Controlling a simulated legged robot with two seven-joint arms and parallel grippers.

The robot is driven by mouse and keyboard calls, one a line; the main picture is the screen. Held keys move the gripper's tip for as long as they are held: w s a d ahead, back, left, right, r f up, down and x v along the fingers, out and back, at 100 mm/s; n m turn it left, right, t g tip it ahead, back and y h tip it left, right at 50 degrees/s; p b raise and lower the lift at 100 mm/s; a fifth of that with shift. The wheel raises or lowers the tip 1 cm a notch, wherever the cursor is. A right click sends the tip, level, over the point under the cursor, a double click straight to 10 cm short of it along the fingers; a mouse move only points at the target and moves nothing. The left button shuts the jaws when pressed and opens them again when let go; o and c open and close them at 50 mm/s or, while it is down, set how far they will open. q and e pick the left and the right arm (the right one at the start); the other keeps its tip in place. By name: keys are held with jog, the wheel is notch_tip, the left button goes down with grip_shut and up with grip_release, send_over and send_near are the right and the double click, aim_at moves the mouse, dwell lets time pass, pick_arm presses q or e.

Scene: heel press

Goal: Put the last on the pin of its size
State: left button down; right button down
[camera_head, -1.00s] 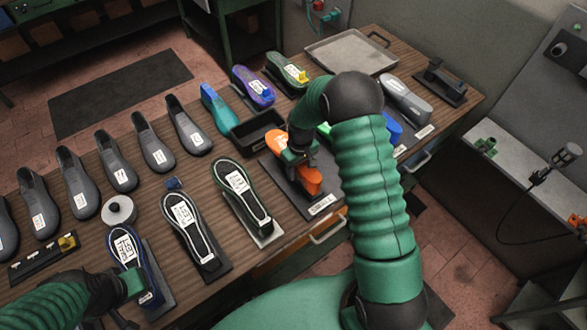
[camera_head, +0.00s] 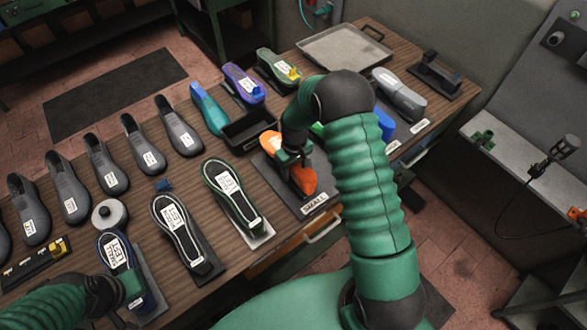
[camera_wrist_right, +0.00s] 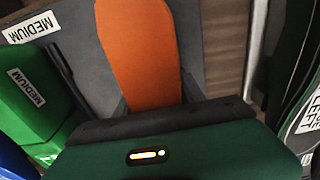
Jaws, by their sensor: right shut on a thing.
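The orange last (camera_head: 303,180) stands over a grey plate (camera_head: 272,166) right of centre in the head view. In the right wrist view the last (camera_wrist_right: 140,50) points up the picture. My right gripper (camera_head: 289,157) is shut on it, with the fingers partly hidden. The plate's front label (camera_wrist_right: 28,27) reads MEDIUM in the wrist view. The pin under the last is hidden, so I cannot tell whether the last is seated. My left gripper (camera_head: 130,288) is beside an upturned blue-edged shoe (camera_head: 118,258); its fingers cannot be made out.
A green last (camera_wrist_right: 38,90) labelled MEDIUM stands close beside the orange one. An upturned green-edged shoe (camera_head: 231,195) is on the other side. A black bin (camera_head: 249,130) lies behind. Grey shoes (camera_head: 180,128) line the left, and a tray (camera_head: 340,48) is at the back.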

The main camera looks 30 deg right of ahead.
pick_arm(q)
jog(key=shift+a+f, duration=0.3)
jog(key=shift+a, duration=0.1)
pick_arm(e)
jog(key=shift+a+f, duration=0.2)
jog(key=shift+a, duration=0.05)
jog(key=c, duration=1.1)
grip_release()
jog(key=shift+d+f, duration=0.1)
jog(key=shift+d, duration=0.05)
jog(key=o, duration=0.5)
jog(key=shift+d, duration=0.15)
pick_arm(q)
jog(key=shift+d, duration=0.3)
jog(key=shift+a, duration=0.1)
pick_arm(e)
notch_tip(320, 180, up, 16)
jog(key=b, duration=0.3)
jog(key=shift+s+f, duration=0.15)
pick_arm(q)
jog(key=x, duration=0.2)
jog(key=shift+s+f, duration=0.2)
jog(key=shift+f, duration=0.25)
pick_arm(e)
jog(key=shift+r, duration=0.55)
